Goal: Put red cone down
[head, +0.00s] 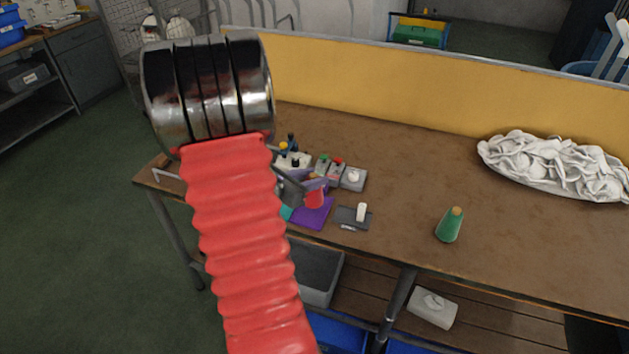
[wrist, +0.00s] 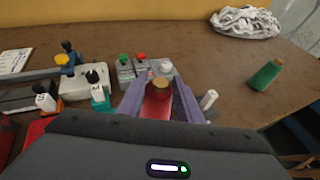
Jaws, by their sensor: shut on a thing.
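My gripper (head: 309,188) is over the left part of the brown workbench (head: 420,180), mostly behind my own arm in the head view. Its two purple fingers (wrist: 158,102) are shut on the red cone (wrist: 157,105). The cone has a tan top and stands about upright between the fingers. In the head view only a small piece of the red cone (head: 315,199) shows. Its lower end is hidden, so I cannot tell whether it touches the bench. A green cone (head: 449,225) with a tan top stands alone to the right; it also shows in the wrist view (wrist: 265,75).
Small boxes with green and red buttons (wrist: 133,69) stand just beyond my gripper. A dark plate with a white upright piece (head: 361,212) is close on its right. A white cloth heap (head: 555,165) lies far right. The bench around the green cone is clear.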

